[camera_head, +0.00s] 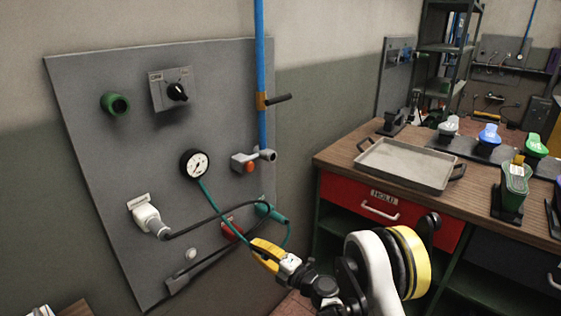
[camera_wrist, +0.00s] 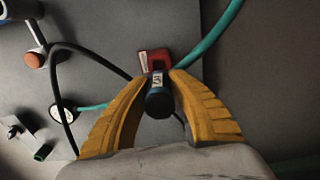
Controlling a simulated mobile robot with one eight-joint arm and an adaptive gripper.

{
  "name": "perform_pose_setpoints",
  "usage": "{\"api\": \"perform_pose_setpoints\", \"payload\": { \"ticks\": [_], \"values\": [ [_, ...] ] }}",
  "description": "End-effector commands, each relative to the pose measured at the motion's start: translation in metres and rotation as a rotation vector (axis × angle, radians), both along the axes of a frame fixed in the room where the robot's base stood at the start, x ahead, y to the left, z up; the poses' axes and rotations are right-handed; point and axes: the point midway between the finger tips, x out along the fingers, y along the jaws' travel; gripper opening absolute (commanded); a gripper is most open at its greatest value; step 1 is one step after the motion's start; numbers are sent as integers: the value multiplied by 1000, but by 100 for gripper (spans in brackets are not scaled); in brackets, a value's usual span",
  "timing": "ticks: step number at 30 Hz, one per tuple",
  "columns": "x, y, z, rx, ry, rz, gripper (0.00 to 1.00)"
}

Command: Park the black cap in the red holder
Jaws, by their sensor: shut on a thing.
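My gripper (camera_wrist: 160,85) has its yellow fingers closed around the black cap (camera_wrist: 160,104), a short dark cylinder with a small white label at its far end. The red holder (camera_wrist: 154,61) is on the grey panel, just beyond the cap in the wrist view. The cap overlaps the holder's edge there; I cannot tell whether they touch. In the head view my gripper (camera_head: 260,247) is at the panel's lower right, right beside the red holder (camera_head: 231,229), which is partly hidden by a black cable. The cap is not clearly visible in the head view.
A black cable (camera_head: 215,221) and a teal hose (camera_wrist: 213,37) pass close to the holder. A white plug (camera_head: 147,217), a gauge (camera_head: 195,165) and a blue pipe (camera_head: 261,60) are on the panel. A workbench with a tray (camera_head: 408,164) stands right.

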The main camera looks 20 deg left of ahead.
Motion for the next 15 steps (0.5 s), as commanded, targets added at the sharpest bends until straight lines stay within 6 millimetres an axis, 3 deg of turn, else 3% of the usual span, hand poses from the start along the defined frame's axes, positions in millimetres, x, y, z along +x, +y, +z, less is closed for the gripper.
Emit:
{"api": "perform_pose_setpoints", "payload": {
  "ticks": [15],
  "values": [
    [10, 21, 0, 0, 0, 0, 0]
  ]
}}
